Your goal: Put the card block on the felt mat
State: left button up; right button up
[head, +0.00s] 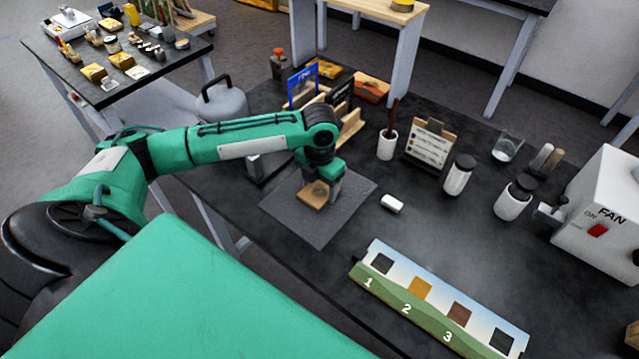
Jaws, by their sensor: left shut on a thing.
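The card block (311,197) is a small tan block under my left gripper. My left gripper (322,190) points down over the felt mat and is shut on the block. The felt mat (318,228) is a dark grey square lying flat on the black table. The block appears over the mat's middle; I cannot tell whether it touches the mat or hangs just above it. The gripper hides part of the block. My right gripper is not in view.
A white cylinder (392,203) lies just right of the mat. A numbered strip (437,306) lies in front. A wooden rack (350,127) stands behind my arm.

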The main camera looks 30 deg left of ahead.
aim_at(320, 190)
pick_arm(q)
jog(key=shift+f, duration=0.1)
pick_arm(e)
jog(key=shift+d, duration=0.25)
pick_arm(q)
jog(key=o, duration=1)
notch_tip(320, 190, up, 12)
jog(key=b, duration=0.1)
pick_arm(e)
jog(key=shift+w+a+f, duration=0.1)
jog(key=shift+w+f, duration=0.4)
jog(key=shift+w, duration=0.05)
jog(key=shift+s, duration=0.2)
